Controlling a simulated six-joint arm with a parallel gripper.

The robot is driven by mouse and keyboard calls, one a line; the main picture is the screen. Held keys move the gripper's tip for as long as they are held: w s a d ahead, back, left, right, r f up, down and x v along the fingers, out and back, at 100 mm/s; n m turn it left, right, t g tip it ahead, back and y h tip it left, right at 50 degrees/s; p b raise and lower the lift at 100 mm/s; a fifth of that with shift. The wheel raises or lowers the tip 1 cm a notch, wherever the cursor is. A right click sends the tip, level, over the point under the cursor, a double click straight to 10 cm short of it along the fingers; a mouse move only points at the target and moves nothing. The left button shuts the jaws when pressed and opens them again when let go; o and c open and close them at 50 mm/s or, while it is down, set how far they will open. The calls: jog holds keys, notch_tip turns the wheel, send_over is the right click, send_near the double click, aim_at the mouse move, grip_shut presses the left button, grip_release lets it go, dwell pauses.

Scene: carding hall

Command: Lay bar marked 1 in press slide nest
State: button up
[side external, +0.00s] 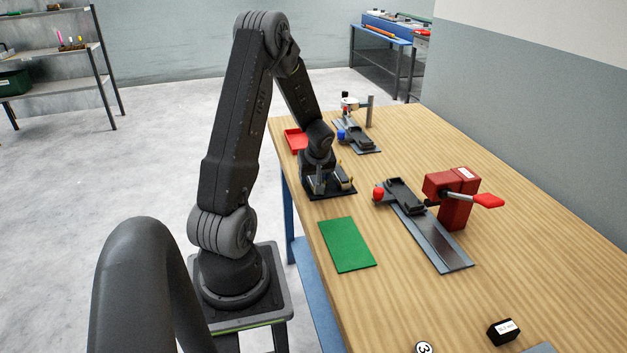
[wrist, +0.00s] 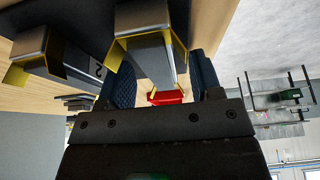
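In the side view my gripper (side external: 328,182) is low over a black stand (side external: 338,195) that carries bars with yellow end pieces. In the wrist view a grey bar (wrist: 152,58) with a yellow bracket lies between my two dark fingers (wrist: 165,85); I cannot tell whether they press on it. A second bar (wrist: 75,62), with a partly seen mark like a 2, lies to its left. No mark 1 is readable. The press (side external: 452,200) is red with a red-tipped lever. Beside it a dark nest (side external: 404,194) sits on the metal slide rail (side external: 440,244).
A green mat (side external: 346,245) lies in front of the stand. A red tray (side external: 296,138) and a second fixture (side external: 357,134) with a blue knob are behind it. A black labelled block (side external: 503,332) and a round 3 marker (side external: 423,347) are near the front. The table's right side is clear.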

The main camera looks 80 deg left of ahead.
grip_shut()
dwell(0.3)
jog(key=shift+r, duration=0.1)
notch_tip(320, 180, up, 17)
jog(key=w+d+f+m+h, duration=0.2)
jog(key=w+m, duration=0.5)
jog(key=m, duration=0.5)
jog(key=w+d+f+m+h, duration=0.2)
jog(key=w+d+m+h, duration=0.2)
jog(key=m, duration=0.8)
jog(key=w+d+f+m+h, duration=0.3)
jog(key=w+d+m, duration=0.4)
jog(key=w+m, duration=0.4)
jog(key=shift+m, duration=0.5)
